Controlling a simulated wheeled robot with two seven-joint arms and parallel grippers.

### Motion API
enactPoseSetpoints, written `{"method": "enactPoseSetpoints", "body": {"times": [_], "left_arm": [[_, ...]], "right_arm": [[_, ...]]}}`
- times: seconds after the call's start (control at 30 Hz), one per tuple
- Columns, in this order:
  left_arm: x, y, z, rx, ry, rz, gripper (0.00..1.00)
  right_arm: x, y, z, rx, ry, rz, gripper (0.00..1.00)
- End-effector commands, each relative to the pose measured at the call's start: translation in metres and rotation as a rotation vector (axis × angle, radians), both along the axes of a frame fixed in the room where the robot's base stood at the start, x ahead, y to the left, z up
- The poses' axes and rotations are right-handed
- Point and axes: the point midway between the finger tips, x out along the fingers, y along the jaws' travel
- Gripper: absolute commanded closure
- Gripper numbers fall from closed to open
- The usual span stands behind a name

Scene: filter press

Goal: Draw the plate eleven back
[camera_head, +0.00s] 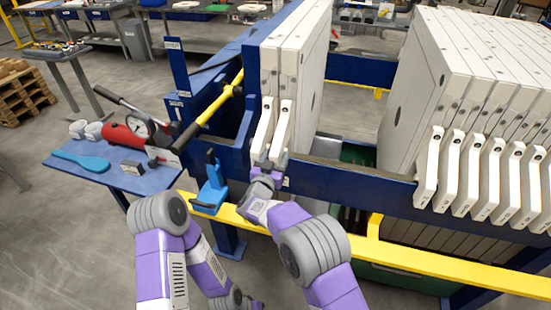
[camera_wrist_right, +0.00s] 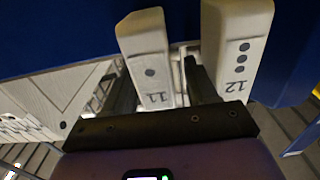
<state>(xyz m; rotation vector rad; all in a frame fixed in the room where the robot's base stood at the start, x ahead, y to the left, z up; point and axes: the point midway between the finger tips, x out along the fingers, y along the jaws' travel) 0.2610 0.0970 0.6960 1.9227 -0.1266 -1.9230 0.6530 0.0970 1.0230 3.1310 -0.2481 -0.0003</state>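Two plates (camera_head: 298,55) stand together at the left end of the press, with white handles (camera_head: 262,130) (camera_head: 284,130) hanging at their front. In the right wrist view the handles read 11 (camera_wrist_right: 148,60) and 12 (camera_wrist_right: 238,50), upside down. My right gripper (camera_head: 268,172) is at the lower ends of this pair in the head view. In the wrist view a dark finger (camera_wrist_right: 200,80) stands between handles 11 and 12, with a narrow gap beside handle 11. My left gripper (camera_head: 250,304) is low at the bottom edge, small and unclear.
More plates (camera_head: 450,70) with several handles stand at the right, across a gap. A yellow rail (camera_head: 420,262) runs along the front. A blue clamp-like device (camera_head: 209,190) stands left of my right gripper.

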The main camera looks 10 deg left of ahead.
Motion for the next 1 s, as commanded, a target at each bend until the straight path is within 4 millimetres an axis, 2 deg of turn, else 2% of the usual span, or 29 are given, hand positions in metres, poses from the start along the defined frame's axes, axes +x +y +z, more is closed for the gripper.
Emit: {"method": "enactPoseSetpoints", "body": {"times": [0.17, 0.27, 0.6, 0.7, 1.0], "left_arm": [[0.0, 0.0, 0.0, 0.0, 0.0, 0.0, 0.57], [0.0, 0.0, 0.001, 0.0, 0.0, 0.0, 0.57], [0.0, 0.0, 0.004, 0.0, 0.0, 0.0, 0.57], [0.0, 0.0, 0.005, 0.0, 0.0, 0.0, 0.57], [0.0, 0.0, 0.005, 0.0, 0.0, 0.0, 0.57]], "right_arm": [[-0.003, 0.001, 0.0, 0.001, 0.0, 0.002, 0.43], [-0.011, 0.003, 0.001, 0.001, 0.002, 0.003, 0.43], [-0.062, 0.011, 0.001, -0.001, 0.001, 0.002, 0.43], [-0.071, 0.011, 0.001, 0.001, 0.001, 0.001, 0.43], [-0.075, 0.012, 0.0, 0.001, -0.001, 0.0, 0.43]]}}
